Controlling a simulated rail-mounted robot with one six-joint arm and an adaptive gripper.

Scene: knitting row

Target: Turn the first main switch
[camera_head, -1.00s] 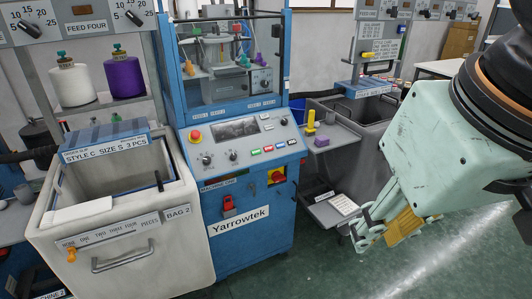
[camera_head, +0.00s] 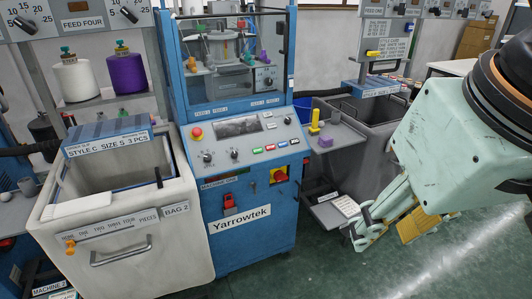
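The main switch (camera_head: 279,174), a red rotary knob on a yellow plate, is on the blue front of the Yarrowtek knitting machine (camera_head: 255,235), right of the "MACHINE ONE" label (camera_head: 218,182). The angle of its knob is too small to read. My gripper (camera_head: 380,236) hangs at the lower right, pointing down and left, apart from the machine and well to the right of the switch. Its metal linkage and a yellow part show. Its fingertips are small and seen edge-on, so its opening is unclear. Nothing is visibly held.
A red lockout-like item (camera_head: 229,201) is left of the switch. Above is the control panel (camera_head: 245,145) with a red stop button (camera_head: 197,132). A white bin (camera_head: 130,215) stands left. A small shelf (camera_head: 335,137) and low step (camera_head: 333,211) are right. Green floor (camera_head: 330,275) is clear in front.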

